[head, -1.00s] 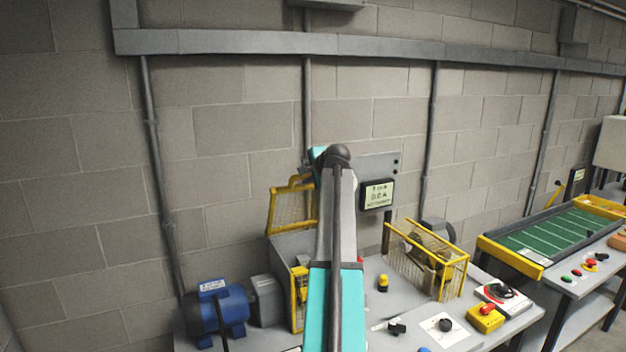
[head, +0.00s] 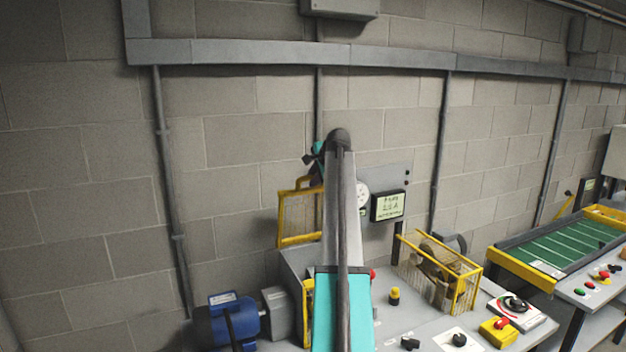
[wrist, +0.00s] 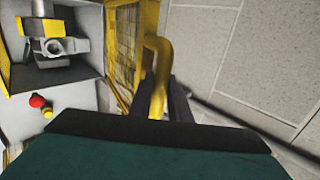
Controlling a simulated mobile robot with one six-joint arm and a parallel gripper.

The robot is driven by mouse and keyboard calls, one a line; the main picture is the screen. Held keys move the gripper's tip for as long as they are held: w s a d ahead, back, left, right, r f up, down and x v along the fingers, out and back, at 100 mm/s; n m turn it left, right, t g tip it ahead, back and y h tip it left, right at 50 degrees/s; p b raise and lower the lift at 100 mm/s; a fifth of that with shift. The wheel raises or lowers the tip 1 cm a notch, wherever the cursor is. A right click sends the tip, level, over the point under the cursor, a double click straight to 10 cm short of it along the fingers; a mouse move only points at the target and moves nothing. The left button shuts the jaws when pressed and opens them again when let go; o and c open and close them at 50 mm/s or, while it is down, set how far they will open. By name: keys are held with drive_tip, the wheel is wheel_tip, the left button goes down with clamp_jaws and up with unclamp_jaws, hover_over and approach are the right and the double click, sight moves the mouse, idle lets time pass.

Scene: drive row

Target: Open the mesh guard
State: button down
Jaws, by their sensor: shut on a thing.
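The mesh guard (head: 297,217) is a yellow frame with wire mesh. In the head view it stands raised, roughly upright, at the back of a grey box-like housing (head: 298,262), left of my arm. The wrist view shows its mesh (wrist: 122,45) close up and its curved yellow handle (wrist: 160,52). My gripper (wrist: 160,103) is shut on this handle, with dark fingers on either side of it. In the wrist view the housing's open inside (wrist: 52,72) shows grey and yellow parts. In the head view my arm hides part of the guard and the grip.
A blue motor (head: 226,322) stands left of the housing. A second yellow mesh cage (head: 440,273) stands on the bench to the right, below a small display (head: 388,206). Knobs and a red button (head: 502,323) sit at the bench front. A block wall (head: 240,130) is close behind.

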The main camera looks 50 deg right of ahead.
drive_tip(key=shift+s+d+r, duration=0.1)
drive_tip(key=shift+d, duration=0.05)
drive_tip(key=c, duration=1.6)
unclamp_jaws()
drive_tip(key=shift+c, duration=0.2)
drive_tip(key=b+v, duration=0.5)
drive_tip(key=v, duration=0.8)
drive_tip(key=shift+s+r, duration=0.15)
drive_tip(key=shift+r, duration=0.15)
